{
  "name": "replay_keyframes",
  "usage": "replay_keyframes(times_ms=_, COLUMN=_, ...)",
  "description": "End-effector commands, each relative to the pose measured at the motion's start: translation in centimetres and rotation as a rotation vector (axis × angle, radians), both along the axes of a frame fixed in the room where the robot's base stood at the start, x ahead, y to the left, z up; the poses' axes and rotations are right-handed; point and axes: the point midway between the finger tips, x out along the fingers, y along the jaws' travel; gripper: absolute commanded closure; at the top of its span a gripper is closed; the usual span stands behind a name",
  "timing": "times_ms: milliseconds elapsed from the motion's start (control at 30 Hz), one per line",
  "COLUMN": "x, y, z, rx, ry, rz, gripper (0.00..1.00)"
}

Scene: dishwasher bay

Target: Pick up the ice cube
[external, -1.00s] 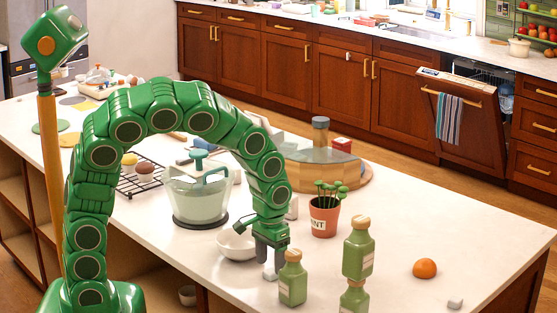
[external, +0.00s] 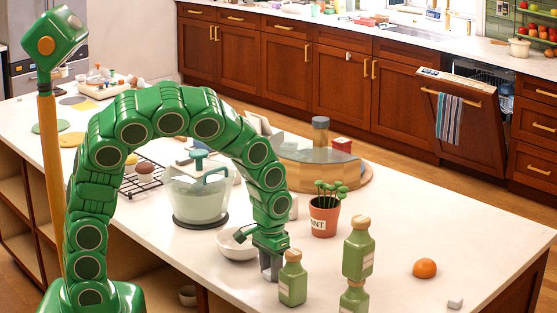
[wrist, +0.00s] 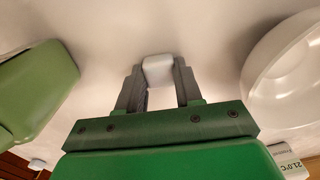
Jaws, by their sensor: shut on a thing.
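My gripper (external: 270,270) is low over the white counter, between a white bowl and a green bottle. In the wrist view, my gripper (wrist: 158,80) has its two grey fingers closed on a small white ice cube (wrist: 158,69), which shows between the fingertips. The cube is hidden behind the fingers in the external view. I cannot tell whether it still touches the counter.
The white bowl (external: 232,246) is close on the left and the green bottle (external: 292,281) close on the right. Stacked green bottles (external: 357,250), a potted plant (external: 324,218), an orange (external: 425,268) and a small pale block (external: 455,303) stand farther right. A lidded glass jug (external: 198,200) stands behind.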

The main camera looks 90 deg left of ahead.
Motion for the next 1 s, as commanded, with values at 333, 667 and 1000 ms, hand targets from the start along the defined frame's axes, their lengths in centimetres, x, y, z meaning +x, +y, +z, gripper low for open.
replay_keyframes(times_ms=333, x=0.0, y=0.0, z=2.2, rx=-0.001, ry=-0.001, rz=0.001, gripper=0.94)
replay_keyframes(times_ms=667, x=-2.2, y=-0.7, z=5.9, rx=0.000, ry=-0.001, rz=0.000, gripper=0.94)
replay_keyframes(times_ms=1000, x=-5.9, y=-1.7, z=9.5, rx=0.000, ry=-0.001, rz=0.001, gripper=0.94)
